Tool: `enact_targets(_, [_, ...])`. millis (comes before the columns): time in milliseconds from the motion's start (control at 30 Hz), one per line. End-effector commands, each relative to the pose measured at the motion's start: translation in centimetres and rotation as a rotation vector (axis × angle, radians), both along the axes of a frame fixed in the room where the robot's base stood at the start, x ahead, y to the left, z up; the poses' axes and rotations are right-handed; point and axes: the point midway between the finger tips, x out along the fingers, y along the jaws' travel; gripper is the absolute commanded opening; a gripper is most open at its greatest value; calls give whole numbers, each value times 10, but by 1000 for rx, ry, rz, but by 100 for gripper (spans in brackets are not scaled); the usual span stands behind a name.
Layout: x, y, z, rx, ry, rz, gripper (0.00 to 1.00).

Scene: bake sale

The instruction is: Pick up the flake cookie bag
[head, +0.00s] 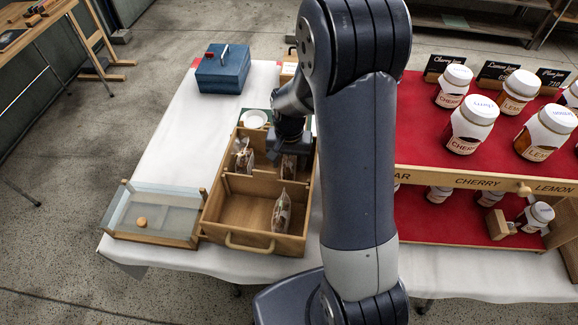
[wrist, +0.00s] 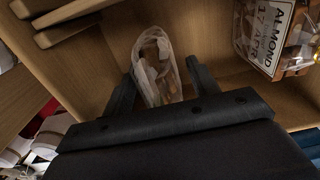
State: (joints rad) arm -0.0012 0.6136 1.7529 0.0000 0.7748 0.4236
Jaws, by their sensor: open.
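My gripper (head: 286,150) points down over the far right compartment of the wooden tray. In the wrist view my gripper (wrist: 161,84) is open, with one finger on each side of a clear bag with brown and pale contents (wrist: 158,62). That bag also shows just below the gripper in the head view (head: 288,168). Its label cannot be read, so I cannot tell for sure that it is the flake cookie bag. I cannot tell whether the fingers touch it. The gripper body hides part of the bag.
A bag labelled almond (wrist: 268,38) stands to the left in the tray (head: 207,222); it shows in the head view too (head: 243,157). Another bag (head: 282,212) stands in the near compartment. A jam stand (head: 430,180) is right, a blue box (head: 222,72) behind.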

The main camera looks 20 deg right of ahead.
Motion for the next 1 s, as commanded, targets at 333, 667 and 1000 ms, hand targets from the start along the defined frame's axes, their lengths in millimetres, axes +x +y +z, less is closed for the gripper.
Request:
enact_targets(333, [0,0,0,0,0,0,29])
enact_targets(667, [0,0,1,0,0,0,20])
enact_targets(1000, [1,0,48,0,-7,0,20])
